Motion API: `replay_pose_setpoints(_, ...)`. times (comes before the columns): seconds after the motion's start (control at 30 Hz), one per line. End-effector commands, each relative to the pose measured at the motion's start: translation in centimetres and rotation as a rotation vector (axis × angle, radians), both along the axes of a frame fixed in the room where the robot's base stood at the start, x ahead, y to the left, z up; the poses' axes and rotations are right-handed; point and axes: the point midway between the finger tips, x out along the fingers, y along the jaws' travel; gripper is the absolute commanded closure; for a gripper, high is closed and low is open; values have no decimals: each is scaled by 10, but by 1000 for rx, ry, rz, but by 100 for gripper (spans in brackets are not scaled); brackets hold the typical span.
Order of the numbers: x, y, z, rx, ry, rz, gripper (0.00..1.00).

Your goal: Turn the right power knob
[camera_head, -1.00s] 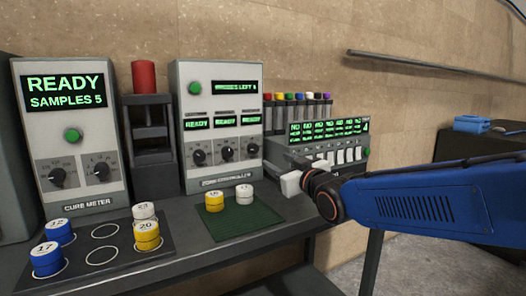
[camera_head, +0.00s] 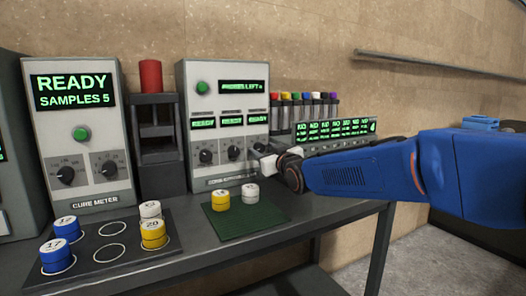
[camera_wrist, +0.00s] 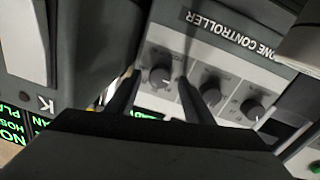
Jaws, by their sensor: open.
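The zone controller (camera_head: 228,100) is a light grey panel with a green button, small green displays and a row of three dark knobs. Its right knob (camera_head: 258,148) is partly hidden by my gripper (camera_head: 262,163) in the head view. The wrist view is upside down, so the right knob (camera_wrist: 160,77) appears leftmost there. My gripper (camera_wrist: 158,80) is open, with its two dark fingers on either side of this knob; I cannot tell whether they touch it. The middle knob (camera_wrist: 211,97) and left knob (camera_wrist: 252,110) are clear of the fingers.
The cure meter (camera_head: 78,130) and a dark press (camera_head: 157,115) stand left. A dark tray (camera_head: 85,250) holds blue, yellow and white samples. A green mat (camera_head: 240,228) holds two more. A unit with green displays (camera_head: 335,130) stands right, behind my arm.

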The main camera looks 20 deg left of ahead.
Motion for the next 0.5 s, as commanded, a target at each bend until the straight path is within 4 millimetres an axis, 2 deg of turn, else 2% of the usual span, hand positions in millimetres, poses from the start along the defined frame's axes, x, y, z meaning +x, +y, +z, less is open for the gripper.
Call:
replay_pose_setpoints(0.4, 5, 5, 0, 0, 0, 0, 53)
replay_pose_setpoints(0.47, 5, 5, 0, 0, 0, 0, 65)
replay_pose_setpoints(0.5, 5, 5, 0, 0, 0, 0, 74)
